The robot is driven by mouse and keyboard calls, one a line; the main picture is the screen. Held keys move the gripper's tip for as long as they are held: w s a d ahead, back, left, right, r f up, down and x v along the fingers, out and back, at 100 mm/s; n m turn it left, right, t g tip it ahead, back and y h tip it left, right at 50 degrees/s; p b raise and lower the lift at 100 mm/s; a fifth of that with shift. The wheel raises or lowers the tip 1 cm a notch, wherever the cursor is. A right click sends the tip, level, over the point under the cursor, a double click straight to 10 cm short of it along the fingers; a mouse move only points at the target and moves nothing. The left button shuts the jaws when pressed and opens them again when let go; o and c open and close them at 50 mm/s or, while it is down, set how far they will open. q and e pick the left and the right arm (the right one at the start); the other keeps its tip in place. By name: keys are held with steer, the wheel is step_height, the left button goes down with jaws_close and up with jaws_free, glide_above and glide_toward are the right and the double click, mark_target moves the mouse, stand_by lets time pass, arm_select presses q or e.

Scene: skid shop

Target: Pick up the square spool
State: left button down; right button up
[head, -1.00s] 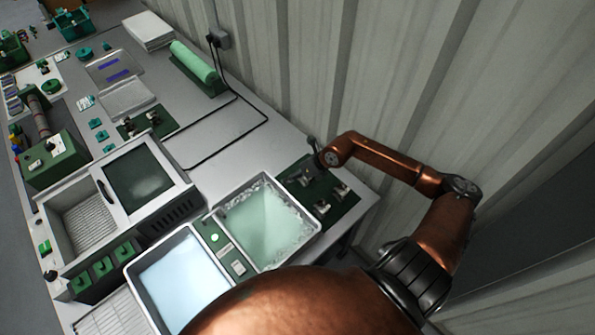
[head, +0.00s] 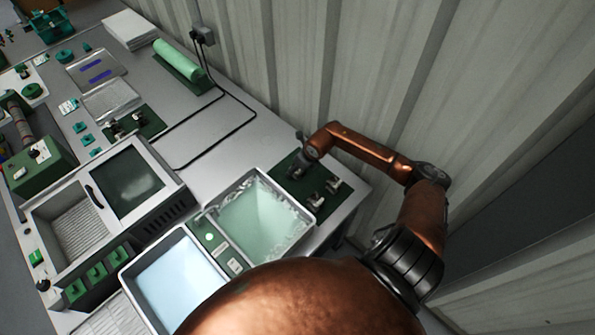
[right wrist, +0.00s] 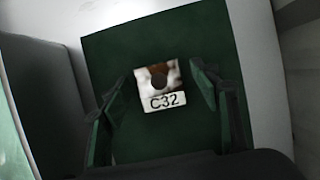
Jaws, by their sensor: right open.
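In the right wrist view, a shiny square piece (right wrist: 157,76) with a dark round hole lies on a dark green mat (right wrist: 110,50). A white label reading C32 (right wrist: 165,102) lies at its near edge. My right gripper (right wrist: 160,80) is open, with one finger on each side of the piece and no visible contact. In the head view, my right gripper (head: 299,160) is over the far-left part of the green mat (head: 292,193). Small metal pieces (head: 315,200) stand on the mat's nearer part. My left gripper is out of view.
A tray of pale green liquid (head: 262,215) stands left of the mat, with a tray of pale blue liquid (head: 180,275) nearer. A corrugated wall (head: 370,70) runs behind the bench. A black cable (head: 215,135) lies on the clear bench top beyond.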

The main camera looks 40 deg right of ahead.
steer(key=c, duration=1.4)
